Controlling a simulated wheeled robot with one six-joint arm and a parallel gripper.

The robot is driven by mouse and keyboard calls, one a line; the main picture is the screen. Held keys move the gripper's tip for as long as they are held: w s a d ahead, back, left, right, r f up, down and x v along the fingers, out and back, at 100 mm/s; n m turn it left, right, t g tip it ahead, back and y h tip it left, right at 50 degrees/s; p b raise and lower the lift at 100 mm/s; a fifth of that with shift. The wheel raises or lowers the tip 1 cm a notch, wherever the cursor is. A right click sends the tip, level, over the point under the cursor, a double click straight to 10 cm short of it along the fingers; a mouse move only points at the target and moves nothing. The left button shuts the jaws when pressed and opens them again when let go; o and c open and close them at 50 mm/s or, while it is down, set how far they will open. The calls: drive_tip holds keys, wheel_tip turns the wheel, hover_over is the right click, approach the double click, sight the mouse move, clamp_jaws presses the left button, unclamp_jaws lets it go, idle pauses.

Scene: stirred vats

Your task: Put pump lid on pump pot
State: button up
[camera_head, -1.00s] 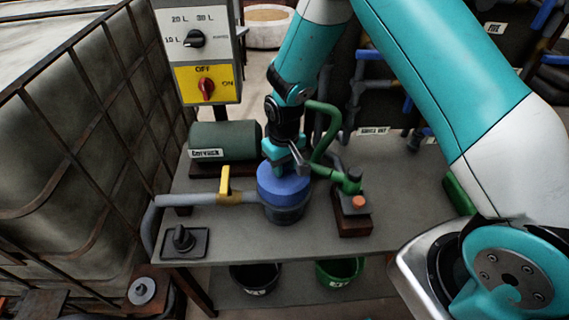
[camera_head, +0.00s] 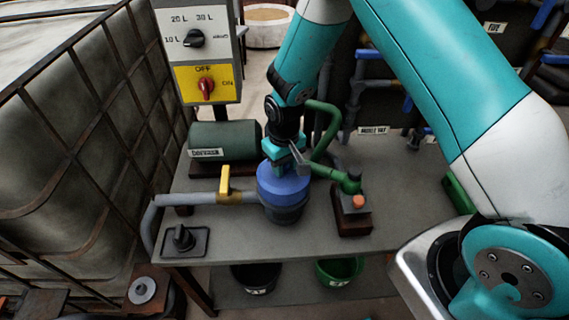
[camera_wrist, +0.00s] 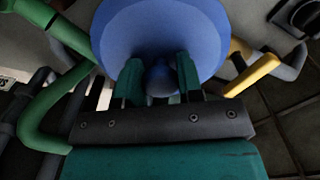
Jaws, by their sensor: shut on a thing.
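The blue pump lid (camera_head: 284,184) is a round disc with a knob in its middle. In the head view it sits on top of the dark pump pot (camera_head: 284,215), and it looks about level. Whether it is fully seated cannot be told. My gripper (camera_head: 284,165) is above the lid, pointing down. In the wrist view the lid (camera_wrist: 160,30) fills the top centre, and my gripper (camera_wrist: 158,80) is shut on its knob (camera_wrist: 161,78). The lid hides the pot in the wrist view.
A grey pipe with a yellow handle (camera_head: 224,180) joins the pot from the left. A green pipe and valve block (camera_head: 352,215) stand close on the right. A green motor (camera_head: 225,141) and control box (camera_head: 198,50) are behind. The bench (camera_head: 250,245) is clear in front.

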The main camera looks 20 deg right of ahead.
drive_tip(key=shift+f+b, duration=0.4)
drive_tip(key=shift+f, duration=0.2)
drive_tip(key=o, duration=0.7)
drive_tip(key=shift+r, duration=0.1)
wheel_tip(320, 180, up, 11)
drive_tip(key=p, duration=0.8)
